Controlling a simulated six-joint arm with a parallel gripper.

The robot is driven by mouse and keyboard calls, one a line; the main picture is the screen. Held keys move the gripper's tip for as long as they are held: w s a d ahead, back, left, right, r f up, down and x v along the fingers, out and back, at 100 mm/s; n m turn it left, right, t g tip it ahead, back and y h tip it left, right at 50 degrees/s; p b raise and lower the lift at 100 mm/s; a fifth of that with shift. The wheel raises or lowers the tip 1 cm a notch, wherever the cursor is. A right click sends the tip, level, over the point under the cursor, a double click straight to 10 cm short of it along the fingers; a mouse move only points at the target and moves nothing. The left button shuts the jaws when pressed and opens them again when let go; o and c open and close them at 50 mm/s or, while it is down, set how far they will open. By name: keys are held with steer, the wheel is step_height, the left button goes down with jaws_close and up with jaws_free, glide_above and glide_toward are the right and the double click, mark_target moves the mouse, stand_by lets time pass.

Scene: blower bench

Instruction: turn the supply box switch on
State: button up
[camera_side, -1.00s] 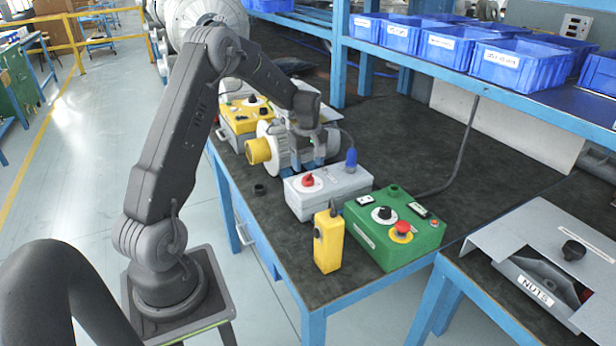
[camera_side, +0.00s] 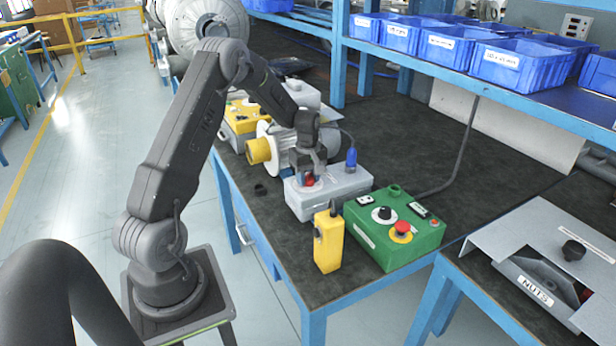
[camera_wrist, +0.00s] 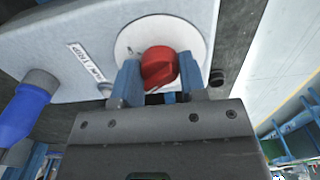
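The supply box is a light grey box (camera_side: 340,192) on the dark bench. It carries a red rotary switch knob (camera_wrist: 158,68) on a round white plate, seen close up in the wrist view. My gripper (camera_side: 309,180) points down at the knob, with its two blue fingers (camera_wrist: 160,82) on either side of it. The fingers look open, with the knob filling most of the gap; firm contact is not visible. In the side view my gripper hides much of the knob. The knob's exact setting is hard to read.
A blue plug (camera_side: 351,160) with a cable stands on the box. A green control box (camera_side: 395,230) with a red button and a yellow pendant (camera_side: 328,242) stand in front. A motor with a yellow end (camera_side: 258,150) and a yellow box (camera_side: 240,115) lie behind.

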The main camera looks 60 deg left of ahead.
steer(key=c, duration=0.4)
steer(key=shift+m, duration=0.4)
steer(key=m, duration=1.3)
stand_by(0.6)
steer(key=o, duration=0.9)
